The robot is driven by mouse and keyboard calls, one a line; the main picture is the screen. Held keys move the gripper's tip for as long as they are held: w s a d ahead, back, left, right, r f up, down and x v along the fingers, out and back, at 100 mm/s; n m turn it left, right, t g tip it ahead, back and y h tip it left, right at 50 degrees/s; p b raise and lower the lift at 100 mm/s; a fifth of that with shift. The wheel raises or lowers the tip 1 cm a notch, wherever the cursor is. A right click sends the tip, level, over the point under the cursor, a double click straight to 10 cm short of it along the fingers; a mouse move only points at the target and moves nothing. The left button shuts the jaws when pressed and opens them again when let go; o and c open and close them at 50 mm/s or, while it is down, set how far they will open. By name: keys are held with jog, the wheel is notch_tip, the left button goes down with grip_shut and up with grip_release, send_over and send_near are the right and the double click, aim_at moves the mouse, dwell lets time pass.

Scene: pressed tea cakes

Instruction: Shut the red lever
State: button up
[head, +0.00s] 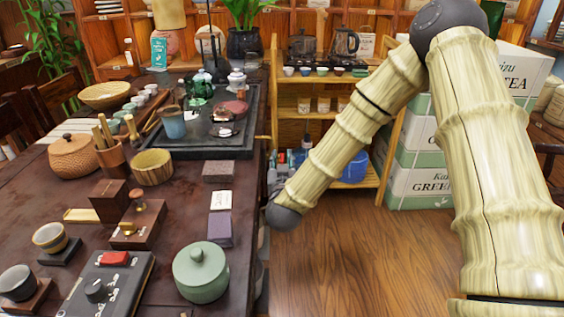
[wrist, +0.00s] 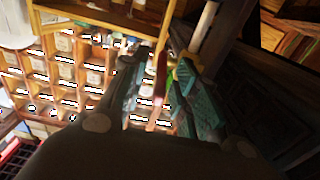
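A thin red lever (wrist: 160,76) shows in the wrist view, upright in the picture, with a small yellow part beside its right side. My gripper (wrist: 162,95) has its two teal-padded fingers apart, one on each side of the lever. A gap shows on the left; whether the right finger touches the lever I cannot tell. In the head view my arm reaches down beside the table's right edge, and the gripper and red lever are hidden behind the arm and table.
The dark table (head: 185,190) fills the left, with a green lidded jar (head: 201,272) near its edge and a black box with a red part (head: 115,258). A wooden shelf (head: 330,85) stands behind my arm, with stacked tea boxes (head: 420,165) at its right. The floor (head: 345,265) is clear.

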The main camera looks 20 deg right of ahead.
grip_shut()
jog(key=shift+f+t+b, duration=0.55)
jog(key=shift+t+b, duration=0.05)
jog(key=shift+b, duration=0.55)
jog(key=shift+t+h+b, duration=0.4)
jog(key=shift+t+b, duration=0.4)
jog(key=shift+o, duration=1)
grip_release()
